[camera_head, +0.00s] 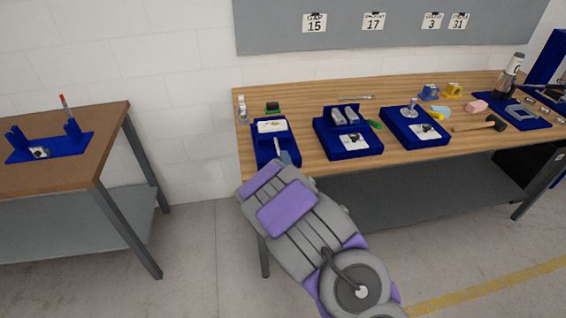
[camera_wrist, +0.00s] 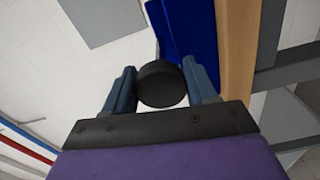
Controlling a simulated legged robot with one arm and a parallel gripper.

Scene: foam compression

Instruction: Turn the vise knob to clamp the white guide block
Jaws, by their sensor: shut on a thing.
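The black round knob (camera_wrist: 162,84) sits between the two blue fingers of my gripper (camera_wrist: 160,78) in the wrist view, and the fingers are shut on its sides. A blue fixture (camera_wrist: 190,30) rises just behind the knob. In the head view, my gripper (camera_head: 284,157) is at the front edge of the leftmost blue fixture (camera_head: 262,150) on the workbench. My arm hides the knob there. A white patch (camera_head: 270,126) shows on top of this fixture; I cannot tell whether it is the guide block or a label.
The wooden workbench (camera_head: 310,100) also holds two blue trays (camera_head: 330,148) (camera_head: 398,130), a hammer (camera_head: 480,125) and small coloured parts to the right. A separate brown table (camera_head: 60,170) with a blue stand (camera_head: 50,145) is at left. Open floor lies between them.

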